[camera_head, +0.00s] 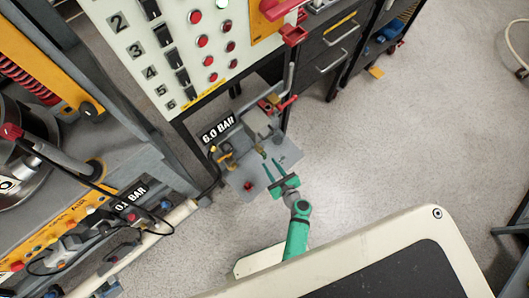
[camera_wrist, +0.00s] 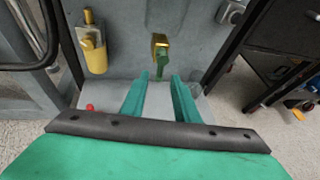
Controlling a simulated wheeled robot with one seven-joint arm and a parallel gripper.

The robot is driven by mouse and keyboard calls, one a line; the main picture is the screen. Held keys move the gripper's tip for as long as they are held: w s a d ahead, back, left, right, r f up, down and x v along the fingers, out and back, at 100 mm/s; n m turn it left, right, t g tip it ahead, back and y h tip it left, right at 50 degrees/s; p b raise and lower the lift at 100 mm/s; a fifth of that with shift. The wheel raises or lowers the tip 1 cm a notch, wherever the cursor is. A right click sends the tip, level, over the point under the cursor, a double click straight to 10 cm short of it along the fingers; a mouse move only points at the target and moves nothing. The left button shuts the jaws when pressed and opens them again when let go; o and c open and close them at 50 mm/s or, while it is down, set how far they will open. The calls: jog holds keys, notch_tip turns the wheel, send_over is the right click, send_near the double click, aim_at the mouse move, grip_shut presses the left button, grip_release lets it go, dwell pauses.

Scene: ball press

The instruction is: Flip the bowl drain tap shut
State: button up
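A small brass tap (camera_wrist: 160,40) with a green handle (camera_wrist: 161,62) sticks out of the grey machine wall in the wrist view. The handle hangs down from the brass body. The tap also shows, very small, in the head view (camera_head: 262,152). My gripper (camera_wrist: 160,78) has its two green fingers apart with nothing between them that I can see. The handle lies in line with the gap, just past the fingertips. In the head view my gripper (camera_head: 270,162) is over the grey base plate, pointing at the tap. I cannot tell whether the fingers touch the handle.
A brass cylinder fitting (camera_wrist: 95,50) is on the wall left of the tap. A red knob (camera_head: 247,186) is on the base plate. The "6.0 BAR" display (camera_head: 217,128) and red-handled lever (camera_head: 288,103) are nearby. A dark drawer cabinet (camera_head: 330,45) stands right; open floor lies between.

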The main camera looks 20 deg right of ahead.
aim_at(265, 157)
jog(key=x, duration=0.7)
jog(key=shift+s, duration=0.1)
grip_shut()
